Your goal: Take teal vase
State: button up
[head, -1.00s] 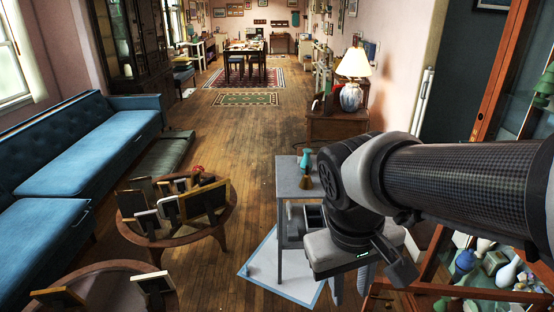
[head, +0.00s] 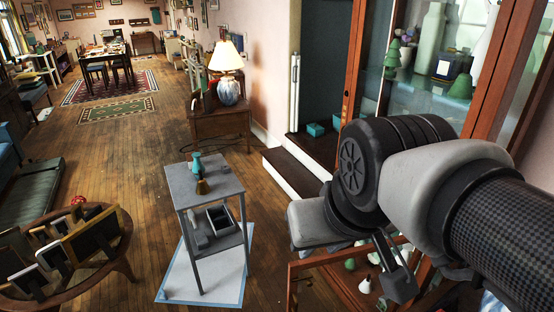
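A small teal vase (head: 196,163) stands upright on the top of a grey two-level stand (head: 222,182), near its back left part. My gripper (head: 392,278) hangs at the end of my arm on the right, in front of the glass cabinet, well apart from the teal vase. Its fingers are mostly hidden by the wrist and dark, so their opening does not show.
A glass cabinet (head: 357,50) with vases and figurines fills the right side. A wooden table (head: 108,272) with picture frames stands at the lower left. A lamp (head: 229,75) sits on a wooden side cabinet (head: 222,124) behind the stand. Open wood floor lies left of the stand.

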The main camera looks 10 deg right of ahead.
aim_at(197, 164)
jog(key=j+z, duration=0.1)
jog(key=z, duration=0.9)
jog(key=u, duration=1.4)
jog(key=i+j+u, duration=0.1)
jog(key=i+j, duration=0.25)
jog(key=i, duration=0.2)
jog(key=i+j, duration=0.25)
jog(key=i, duration=0.2)
jog(key=i+j, duration=0.25)
jog(key=i, duration=0.2)
jog(key=i+z, duration=0.15)
jog(key=i, duration=0.4)
jog(key=i+j+z, duration=0.2)
jog(key=i, duration=0.3)
